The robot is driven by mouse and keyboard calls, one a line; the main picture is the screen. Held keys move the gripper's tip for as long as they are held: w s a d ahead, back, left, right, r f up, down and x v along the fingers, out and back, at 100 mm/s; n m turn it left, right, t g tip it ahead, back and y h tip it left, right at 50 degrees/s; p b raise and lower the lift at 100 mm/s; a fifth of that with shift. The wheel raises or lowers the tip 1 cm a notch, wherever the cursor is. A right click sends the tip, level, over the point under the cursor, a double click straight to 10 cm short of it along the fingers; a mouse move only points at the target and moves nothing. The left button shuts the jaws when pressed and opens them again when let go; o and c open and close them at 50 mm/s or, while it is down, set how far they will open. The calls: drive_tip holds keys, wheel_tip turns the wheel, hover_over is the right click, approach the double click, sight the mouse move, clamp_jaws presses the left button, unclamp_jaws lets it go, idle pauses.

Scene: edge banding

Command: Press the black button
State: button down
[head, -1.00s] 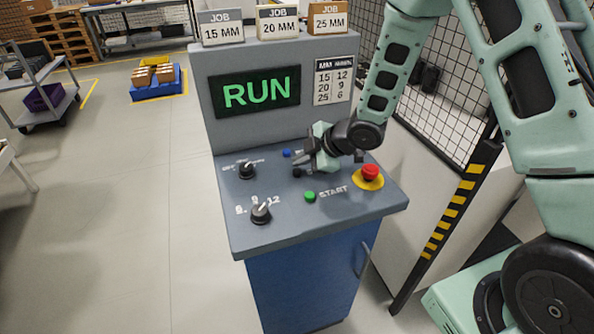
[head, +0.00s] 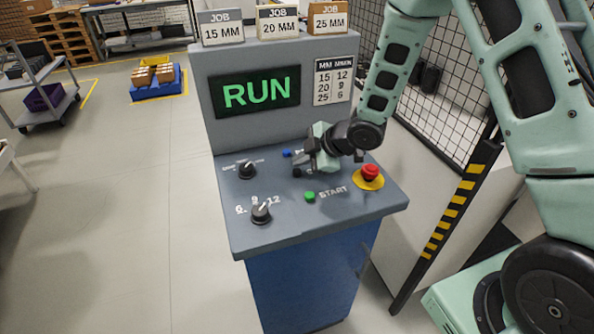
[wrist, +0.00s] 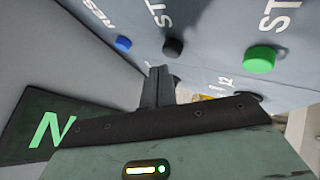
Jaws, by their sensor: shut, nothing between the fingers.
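The black button (head: 297,172) is on the sloping top of the grey control panel, between the blue and green buttons. It shows clearly in the wrist view (wrist: 173,48), just beyond my fingertips. My gripper (head: 299,160) is shut and empty, with its fingers pointing left over the panel close to the black button. In the wrist view my closed fingers (wrist: 158,78) appear apart from the button. The gripper body hides part of the panel behind it.
A blue button (head: 287,153), a green start button (head: 309,196) and a red emergency stop (head: 370,172) on a yellow base are nearby. Two dark knobs (head: 247,170) (head: 261,212) sit at left. The upright display (head: 254,93) reads RUN.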

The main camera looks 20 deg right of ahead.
sight(301, 173)
drive_tip(key=shift+f, duration=0.1)
drive_tip(key=shift+f+b, duration=0.35)
drive_tip(key=shift+b, duration=0.1)
drive_tip(key=shift+f+b, duration=0.4)
drive_tip(key=shift+f, duration=0.05)
idle(0.7)
drive_tip(key=shift+r, duration=0.1)
drive_tip(key=shift+r+p, duration=0.7)
drive_tip(key=shift+r, duration=0.1)
wheel_tip(301, 173, up, 5)
drive_tip(key=p, duration=0.4)
idle(0.9)
